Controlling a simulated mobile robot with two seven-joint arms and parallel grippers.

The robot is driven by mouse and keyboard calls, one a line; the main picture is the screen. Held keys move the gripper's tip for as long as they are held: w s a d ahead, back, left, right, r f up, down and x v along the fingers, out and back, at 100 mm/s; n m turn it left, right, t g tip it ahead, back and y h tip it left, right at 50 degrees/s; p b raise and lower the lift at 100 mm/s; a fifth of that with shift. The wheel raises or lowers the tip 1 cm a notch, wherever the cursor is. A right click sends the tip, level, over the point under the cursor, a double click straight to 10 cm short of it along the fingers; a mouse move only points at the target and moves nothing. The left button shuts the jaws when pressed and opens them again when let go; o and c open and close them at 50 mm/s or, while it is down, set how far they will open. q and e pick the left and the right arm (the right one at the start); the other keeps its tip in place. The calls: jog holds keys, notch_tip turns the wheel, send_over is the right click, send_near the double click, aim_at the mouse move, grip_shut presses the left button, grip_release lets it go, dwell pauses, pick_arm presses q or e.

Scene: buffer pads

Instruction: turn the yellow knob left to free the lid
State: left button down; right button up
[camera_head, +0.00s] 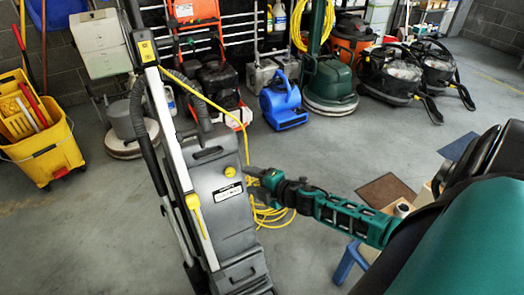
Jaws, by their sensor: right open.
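The yellow knob (230,172) is small and round and sits on the front of a tall grey floor machine (232,228), above a white label. The machine's upper grey part (212,152), which may be the lid, rests in place on the body. My left gripper is not in view.
A yellow cord (268,212) lies coiled on the floor behind. A yellow mop bucket (45,150) stands left; a blue blower (283,104) and other machines line the back.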

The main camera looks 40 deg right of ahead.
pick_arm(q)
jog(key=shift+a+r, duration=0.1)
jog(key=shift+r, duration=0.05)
pick_arm(e)
jog(key=v, duration=0.4)
pick_arm(q)
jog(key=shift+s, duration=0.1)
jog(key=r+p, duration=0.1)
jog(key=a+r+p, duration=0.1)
jog(key=p, duration=0.3)
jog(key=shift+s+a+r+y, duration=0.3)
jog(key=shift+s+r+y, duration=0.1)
pick_arm(e)
jog(key=s+a+r+m+g, duration=0.1)
jog(key=s+a+m, duration=0.5)
jog(key=a, duration=0.3)
jog(key=s+a+r+m+g, duration=0.1)
jog(key=s+a+m+g, duration=0.1)
jog(key=s+a+m, duration=0.5)
jog(key=a+m, duration=0.2)
jog(key=a, duration=0.1)
jog(key=shift+s+m, duration=0.3)
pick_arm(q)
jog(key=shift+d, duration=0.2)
pick_arm(e)
jog(key=shift+r, duration=0.1)
